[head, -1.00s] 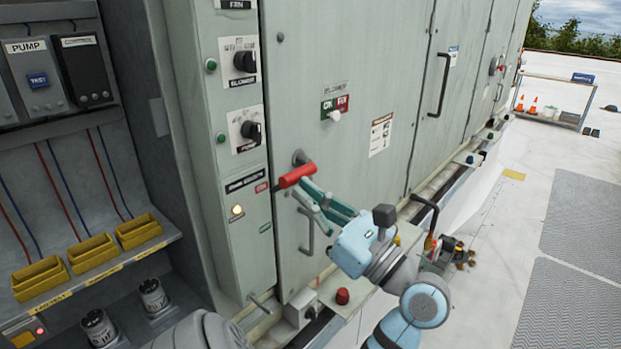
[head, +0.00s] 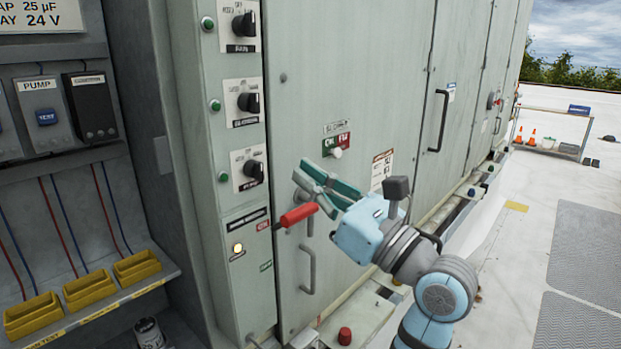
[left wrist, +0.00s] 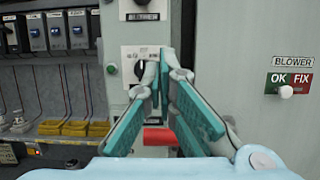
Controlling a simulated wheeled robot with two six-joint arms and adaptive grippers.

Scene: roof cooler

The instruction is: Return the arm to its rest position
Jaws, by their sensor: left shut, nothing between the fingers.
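My left gripper (head: 308,180) is shut and empty, with teal finger pads, in front of the grey cabinet door. In the left wrist view its fingertips (left wrist: 160,62) converge near a black rotary knob. A red handle (head: 298,215) on the cabinet sits just below the fingers in the head view. In the left wrist view the red handle (left wrist: 160,136) shows low, beyond the fingers. I see no hold on it. The blue and grey left arm (head: 438,290) reaches in from below. My right gripper is not in view.
The cabinet door (head: 355,65) stands close behind my gripper. Yellow bins (head: 88,288) sit at left. The roof floor (head: 520,240) at right is open.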

